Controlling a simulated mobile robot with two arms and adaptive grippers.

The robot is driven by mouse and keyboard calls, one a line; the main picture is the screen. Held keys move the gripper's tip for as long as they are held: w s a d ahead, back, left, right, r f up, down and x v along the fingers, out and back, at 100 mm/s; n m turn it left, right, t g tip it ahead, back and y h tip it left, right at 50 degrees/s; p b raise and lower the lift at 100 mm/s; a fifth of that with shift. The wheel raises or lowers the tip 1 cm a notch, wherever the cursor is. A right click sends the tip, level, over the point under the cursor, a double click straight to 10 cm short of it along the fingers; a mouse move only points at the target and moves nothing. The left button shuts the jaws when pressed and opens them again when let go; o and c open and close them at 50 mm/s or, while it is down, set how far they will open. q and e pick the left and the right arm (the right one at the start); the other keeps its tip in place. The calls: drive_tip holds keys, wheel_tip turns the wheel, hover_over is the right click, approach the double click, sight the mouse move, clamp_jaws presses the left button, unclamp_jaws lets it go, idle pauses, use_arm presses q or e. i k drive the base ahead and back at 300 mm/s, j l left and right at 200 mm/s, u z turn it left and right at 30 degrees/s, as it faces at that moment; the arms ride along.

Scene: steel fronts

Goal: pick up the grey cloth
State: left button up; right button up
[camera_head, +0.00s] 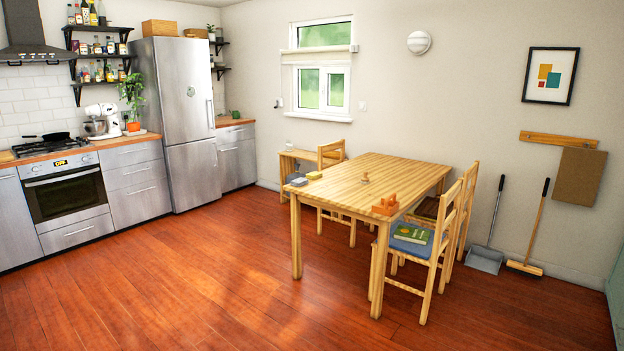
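A small grey item (298,182), which looks like the folded grey cloth, lies on the wooden table (350,190) near its left corner. It is small in the view, so its folds cannot be made out. A small yellow item (314,175) lies close behind it to the right. Neither of my grippers is in view, and nothing covers the grey item.
An orange-brown holder (386,205) and a small wooden object (365,178) stand on the table. A chair (412,250) with a green book (411,233) stands at its right side, another chair (331,155) behind. The floor (190,285) at left is clear.

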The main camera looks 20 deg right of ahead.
sight(298, 182)
drive_tip(key=i+l+z, duration=0.1)
drive_tip(key=i+z, duration=0.35)
drive_tip(key=i, duration=2.7)
